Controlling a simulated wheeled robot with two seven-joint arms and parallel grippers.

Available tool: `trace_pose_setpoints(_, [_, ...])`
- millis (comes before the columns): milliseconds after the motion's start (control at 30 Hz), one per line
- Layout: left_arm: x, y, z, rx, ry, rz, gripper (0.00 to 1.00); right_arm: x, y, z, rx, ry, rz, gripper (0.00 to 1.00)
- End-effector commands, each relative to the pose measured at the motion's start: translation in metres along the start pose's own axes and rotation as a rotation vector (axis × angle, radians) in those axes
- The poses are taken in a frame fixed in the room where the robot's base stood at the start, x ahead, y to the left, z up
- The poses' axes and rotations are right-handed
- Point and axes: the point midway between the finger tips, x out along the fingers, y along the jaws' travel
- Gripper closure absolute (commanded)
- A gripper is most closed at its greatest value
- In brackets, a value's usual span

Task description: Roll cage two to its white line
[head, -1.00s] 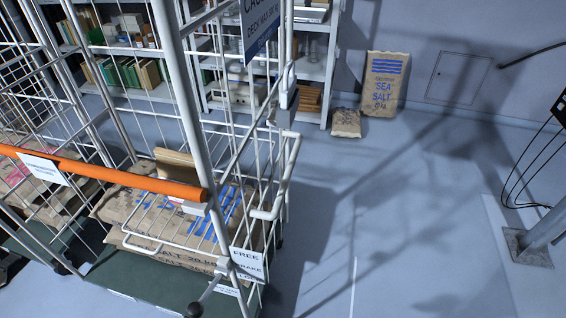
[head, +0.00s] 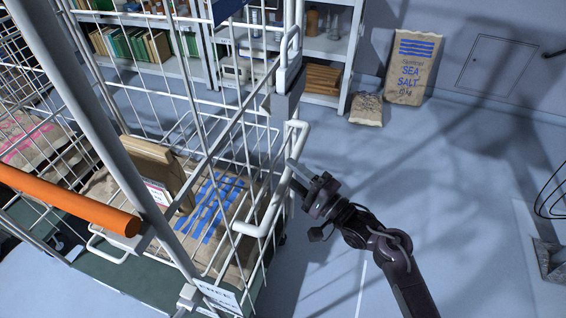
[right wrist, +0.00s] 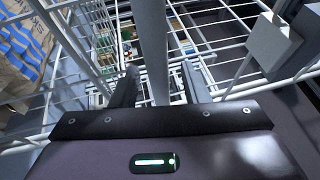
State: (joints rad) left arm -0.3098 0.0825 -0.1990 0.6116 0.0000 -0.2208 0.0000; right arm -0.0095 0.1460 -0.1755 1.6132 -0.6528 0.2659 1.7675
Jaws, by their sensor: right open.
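A white wire roll cage (head: 262,212) with an orange push bar (head: 65,200) fills the left of the head view. It holds printed sacks (head: 222,215); its number is not readable. A white tube loop stands at its right side. My right gripper (head: 296,178) is open beside this loop. In the right wrist view its two fingers (right wrist: 157,92) stand either side of a pale upright tube (right wrist: 152,45); contact cannot be told. A thin white line (head: 362,285) lies on the floor right of the cage. My left gripper is not in view.
Shelves (head: 345,45) stand behind the cage. A large sea salt sack (head: 412,68) and a small sack (head: 367,108) are by the back wall. A post base (head: 552,258) stands at far right. The floor between is clear. A tag (head: 218,298) hangs low on the cage.

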Motion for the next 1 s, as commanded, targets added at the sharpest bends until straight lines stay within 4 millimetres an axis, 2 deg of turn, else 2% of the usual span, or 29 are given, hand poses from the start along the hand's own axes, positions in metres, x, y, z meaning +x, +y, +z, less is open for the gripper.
trace_pose_setpoints(100, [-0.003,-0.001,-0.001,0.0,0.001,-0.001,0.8,0.019,-0.001,0.0,-0.001,0.001,0.0,0.59])
trace_pose_setpoints(233, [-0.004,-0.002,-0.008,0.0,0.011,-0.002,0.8,0.032,0.0,0.0,-0.001,0.001,0.001,0.59])
trace_pose_setpoints(400, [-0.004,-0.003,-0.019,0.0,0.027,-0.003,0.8,0.037,0.001,0.0,-0.002,0.002,0.002,0.59])
trace_pose_setpoints(567, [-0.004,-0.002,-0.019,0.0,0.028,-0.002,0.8,0.037,0.001,0.0,-0.002,0.002,0.002,0.59])
trace_pose_setpoints(900, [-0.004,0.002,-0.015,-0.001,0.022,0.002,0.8,0.036,0.001,0.0,-0.002,0.002,0.003,1.0])
trace_pose_setpoints(1000, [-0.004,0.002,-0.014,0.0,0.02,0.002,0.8,0.036,0.001,0.0,-0.002,0.002,0.003,1.0])
